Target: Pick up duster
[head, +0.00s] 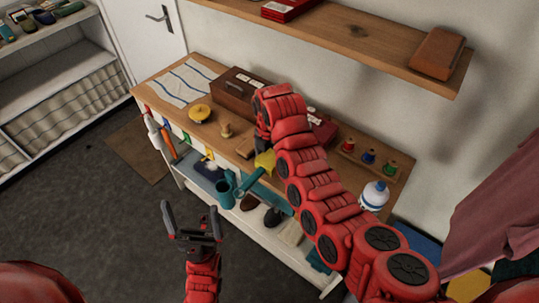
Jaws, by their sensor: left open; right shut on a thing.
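My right arm crosses the middle of the head view and bends down at the front edge of the wooden bench top (212,140). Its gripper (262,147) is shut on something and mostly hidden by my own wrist. A small yellow piece (265,161) shows right below it; I cannot tell for sure whether this is the duster. My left gripper (192,222) is open and empty, in front of the bench and over the dark floor.
A teal can with a spout (226,188) is close below my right gripper. A brown box (238,86), a yellow disc (200,112) and several colored spools (368,157) stand on the bench. A white bottle (374,195) is beside my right arm. A wooden wall shelf (350,40) is above.

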